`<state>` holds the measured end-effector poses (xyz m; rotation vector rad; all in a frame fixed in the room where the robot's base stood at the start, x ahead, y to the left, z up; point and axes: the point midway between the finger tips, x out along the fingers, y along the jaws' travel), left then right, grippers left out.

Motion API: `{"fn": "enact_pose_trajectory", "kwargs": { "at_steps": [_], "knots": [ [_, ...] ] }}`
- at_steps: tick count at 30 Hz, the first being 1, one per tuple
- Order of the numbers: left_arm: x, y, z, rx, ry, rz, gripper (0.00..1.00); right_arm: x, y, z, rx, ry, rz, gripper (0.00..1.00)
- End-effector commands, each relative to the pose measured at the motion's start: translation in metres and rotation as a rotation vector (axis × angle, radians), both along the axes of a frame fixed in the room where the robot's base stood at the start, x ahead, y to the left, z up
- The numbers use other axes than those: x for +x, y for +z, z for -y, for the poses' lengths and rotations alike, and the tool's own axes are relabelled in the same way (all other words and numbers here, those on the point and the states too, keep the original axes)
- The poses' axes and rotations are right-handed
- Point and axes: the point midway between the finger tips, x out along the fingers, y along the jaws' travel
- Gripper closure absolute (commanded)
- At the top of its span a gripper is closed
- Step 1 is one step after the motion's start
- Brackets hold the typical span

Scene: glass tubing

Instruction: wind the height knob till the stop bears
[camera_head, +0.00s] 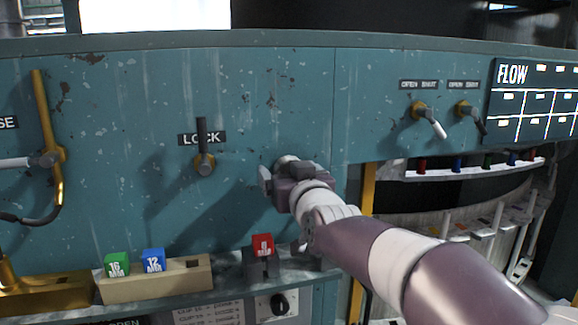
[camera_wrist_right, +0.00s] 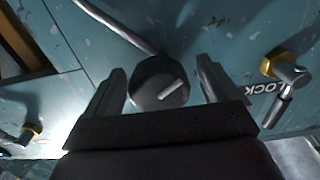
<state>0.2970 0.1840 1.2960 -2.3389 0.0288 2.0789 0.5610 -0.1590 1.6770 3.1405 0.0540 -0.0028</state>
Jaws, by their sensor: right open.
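In the right wrist view a round black knob (camera_wrist_right: 150,92) with a pale pointer bar sits on the teal panel between the two fingers of my right gripper (camera_wrist_right: 162,66). The fingers stand apart, one on each side, with visible gaps to the knob. In the head view my right gripper (camera_head: 277,184) is against the panel's right part and mostly hides this knob. No label for it is readable. I cannot make out a stop. My left gripper is in neither view.
Left of the gripper is the LOCK lever (camera_head: 204,150). Below are a red block (camera_head: 263,245) in a dark holder, and blue (camera_head: 153,260) and green (camera_head: 117,264) blocks on a tan rail. A small lower knob (camera_head: 280,303) and two OPEN/SHUT levers (camera_head: 430,120) also show.

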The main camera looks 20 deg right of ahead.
Motion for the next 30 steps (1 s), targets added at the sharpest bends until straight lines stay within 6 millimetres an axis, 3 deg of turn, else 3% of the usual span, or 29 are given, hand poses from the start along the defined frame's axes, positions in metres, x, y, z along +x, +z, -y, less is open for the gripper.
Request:
{"fn": "enact_pose_trajectory", "kwargs": {
  "at_steps": [7, 12, 20, 30],
  "knots": [
    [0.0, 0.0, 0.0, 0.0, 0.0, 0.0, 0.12, 0.001, 0.0, 0.0, 0.0, 0.0, 0.001, 0.15],
    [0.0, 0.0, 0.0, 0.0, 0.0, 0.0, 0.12, 0.0, 0.0, 0.0, 0.0, -0.001, 0.001, 0.66],
    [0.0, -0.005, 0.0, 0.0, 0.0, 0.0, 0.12, 0.0, -0.002, 0.0, 0.019, 0.0, 0.0, 0.66],
    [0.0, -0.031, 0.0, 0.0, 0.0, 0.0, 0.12, 0.0, -0.004, -0.001, 0.209, 0.001, -0.003, 0.66]
  ]
}}
